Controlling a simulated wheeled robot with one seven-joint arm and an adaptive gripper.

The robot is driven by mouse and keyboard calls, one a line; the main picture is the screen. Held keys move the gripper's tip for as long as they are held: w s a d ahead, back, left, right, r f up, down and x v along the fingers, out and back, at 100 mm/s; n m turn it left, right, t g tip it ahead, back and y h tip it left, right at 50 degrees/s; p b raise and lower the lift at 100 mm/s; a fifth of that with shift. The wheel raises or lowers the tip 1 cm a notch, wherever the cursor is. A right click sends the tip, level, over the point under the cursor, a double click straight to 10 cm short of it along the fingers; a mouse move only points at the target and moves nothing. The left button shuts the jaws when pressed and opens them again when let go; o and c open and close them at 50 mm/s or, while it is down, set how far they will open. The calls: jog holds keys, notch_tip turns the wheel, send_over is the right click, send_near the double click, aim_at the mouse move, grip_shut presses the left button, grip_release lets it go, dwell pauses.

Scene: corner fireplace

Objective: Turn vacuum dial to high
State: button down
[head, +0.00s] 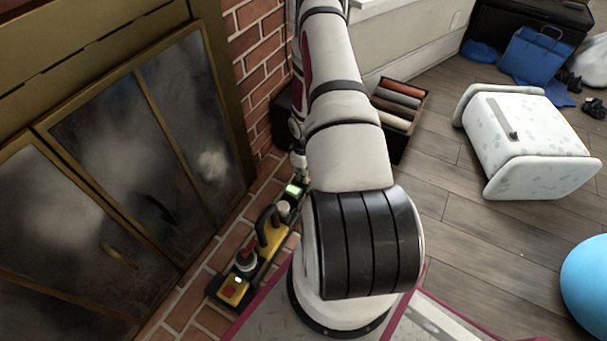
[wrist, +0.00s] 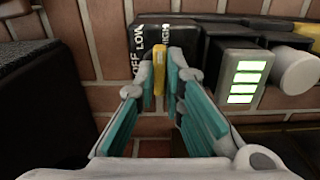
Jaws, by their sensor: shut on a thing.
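The vacuum (head: 268,240) is a long yellow and black machine lying on the brick hearth, partly behind my arm. In the wrist view its black end (wrist: 180,35) carries the labels OFF, LOW and HIGH. The dial (wrist: 159,66) shows as a narrow yellow strip below these labels. Its upper end lies close to HIGH, but the fingers hide its sides, so its exact setting is hard to tell. My gripper (wrist: 161,80) is shut on the dial, one teal-padded finger on each side. In the head view, my arm mostly hides the gripper.
A green-lit indicator (wrist: 243,78) and a round grey knob (wrist: 292,72) sit right of the dial. Fireplace doors (head: 130,150) stand left of the vacuum. A box of rolls (head: 402,95), a white patterned stool (head: 525,140) and a blue ball (head: 588,285) are on the wooden floor.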

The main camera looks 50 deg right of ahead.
jog(key=c, duration=1.7)
grip_release()
notch_tip(320, 180, up, 12)
jog(key=shift+r, duration=0.1)
